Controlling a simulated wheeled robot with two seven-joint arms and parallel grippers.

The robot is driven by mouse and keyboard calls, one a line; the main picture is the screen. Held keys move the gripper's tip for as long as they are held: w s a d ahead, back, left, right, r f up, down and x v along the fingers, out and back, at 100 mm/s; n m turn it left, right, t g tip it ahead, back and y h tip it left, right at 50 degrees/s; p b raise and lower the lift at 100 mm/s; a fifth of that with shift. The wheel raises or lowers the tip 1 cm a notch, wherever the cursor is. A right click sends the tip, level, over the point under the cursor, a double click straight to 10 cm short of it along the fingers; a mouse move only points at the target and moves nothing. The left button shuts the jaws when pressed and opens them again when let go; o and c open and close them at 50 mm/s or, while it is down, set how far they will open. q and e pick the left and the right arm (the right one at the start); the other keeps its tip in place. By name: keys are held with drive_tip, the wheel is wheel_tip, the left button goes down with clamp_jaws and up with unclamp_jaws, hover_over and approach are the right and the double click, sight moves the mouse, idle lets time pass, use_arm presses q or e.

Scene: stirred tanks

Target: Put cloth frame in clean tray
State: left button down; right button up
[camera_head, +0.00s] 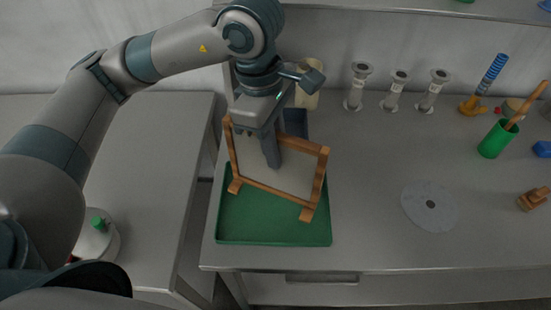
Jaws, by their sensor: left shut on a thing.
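The cloth frame (301,172) has a brown wooden border with feet and a pale cloth panel. It stands tilted in the picture, over the green tray (270,228). I cannot tell whether its feet touch the tray floor. My left gripper (272,160) comes down from above and is shut on the cloth frame near its upper middle. The gripper hides part of the cloth and the top bar. The frame hides the back part of the green tray. My right gripper is not in view.
Several clear tubes (356,86) stand at the back of the grey table. A grey disc (430,206), a green cup (495,140) and a wooden block (533,199) sit to the right. The table between tray and disc is clear. A shelf (420,10) overhangs the back.

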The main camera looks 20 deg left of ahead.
use_arm(q)
drive_tip(key=shift+f, duration=0.1)
drive_tip(key=shift+f+p, duration=0.95)
drive_tip(key=shift+f, duration=1.05)
drive_tip(key=shift+b, duration=0.3)
drive_tip(key=c, duration=1.7)
unclamp_jaws()
drive_tip(key=shift+c, duration=0.2)
